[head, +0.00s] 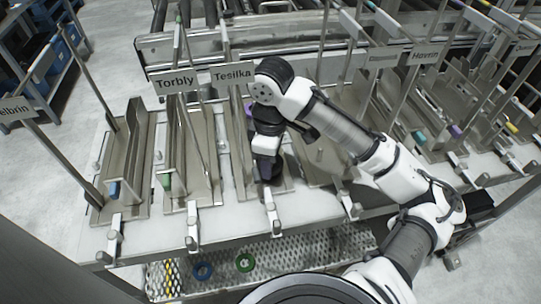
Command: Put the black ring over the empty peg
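My gripper (269,178) points down into the bay beneath the "Tesilka" sign (234,75). Its fingers are dark and small, and I cannot tell whether they are open or shut. A dark shape shows at the fingertips; I cannot tell whether it is the black ring or part of the gripper. No black ring stands out clearly elsewhere. Small upright metal posts stand along the front ledge, one (270,197) just in front of my gripper and another (193,210) to its left. I cannot tell which peg is the empty one.
Metal bay walls and tall rods stand close on both sides of my gripper. The "Torbly" sign (174,80) hangs to the left.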

